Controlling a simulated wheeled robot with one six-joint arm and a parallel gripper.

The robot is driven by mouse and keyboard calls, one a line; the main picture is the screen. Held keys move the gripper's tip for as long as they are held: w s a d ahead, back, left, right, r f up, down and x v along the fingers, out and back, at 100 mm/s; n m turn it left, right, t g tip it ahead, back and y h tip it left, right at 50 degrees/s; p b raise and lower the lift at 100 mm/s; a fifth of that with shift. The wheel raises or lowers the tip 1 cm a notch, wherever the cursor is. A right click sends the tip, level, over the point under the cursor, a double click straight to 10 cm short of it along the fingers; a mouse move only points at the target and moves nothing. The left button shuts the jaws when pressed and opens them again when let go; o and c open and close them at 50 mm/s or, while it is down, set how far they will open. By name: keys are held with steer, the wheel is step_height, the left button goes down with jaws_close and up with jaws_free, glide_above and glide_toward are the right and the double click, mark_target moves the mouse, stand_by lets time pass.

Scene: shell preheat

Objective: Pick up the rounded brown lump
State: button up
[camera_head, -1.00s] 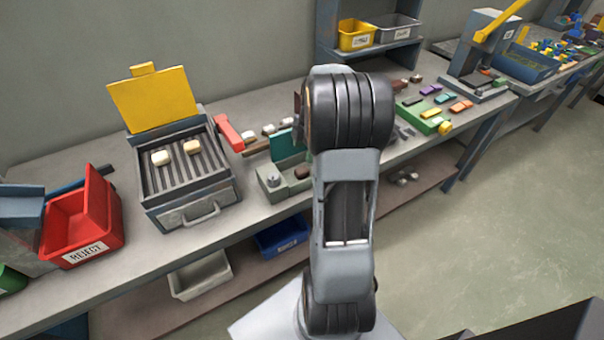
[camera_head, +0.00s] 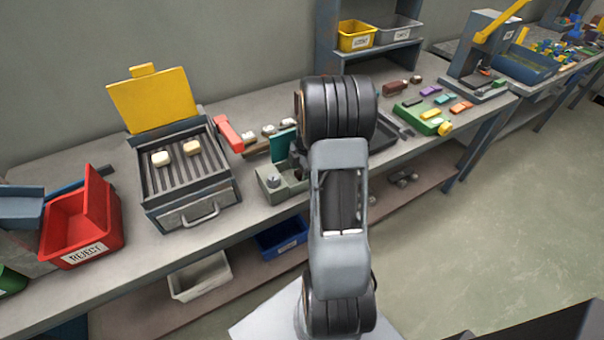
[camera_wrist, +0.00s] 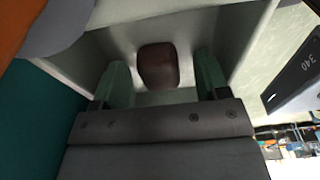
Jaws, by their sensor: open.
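The rounded brown lump (camera_wrist: 158,66) lies in a pale, walled recess in the wrist view. My gripper (camera_wrist: 161,78) is open, with one greenish finger on each side of the lump. Gaps show between the lump and both fingers, so nothing is held. In the head view my arm hides the lump and my gripper. The grey-green fixture (camera_head: 272,190) with an upright teal panel (camera_head: 284,143) stands partly behind my arm.
A grill (camera_head: 188,180) with two pale lumps and a raised yellow lid stands left of the fixture. A red REJECT bin (camera_head: 80,235) is farther left. The teal panel (camera_wrist: 50,125) is close beside my gripper in the wrist view. A dark block marked 340 (camera_wrist: 295,75) is at right.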

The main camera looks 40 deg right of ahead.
steer(key=shift+c, duration=0.2)
steer(key=c, duration=1)
steer(key=shift+r, duration=0.15)
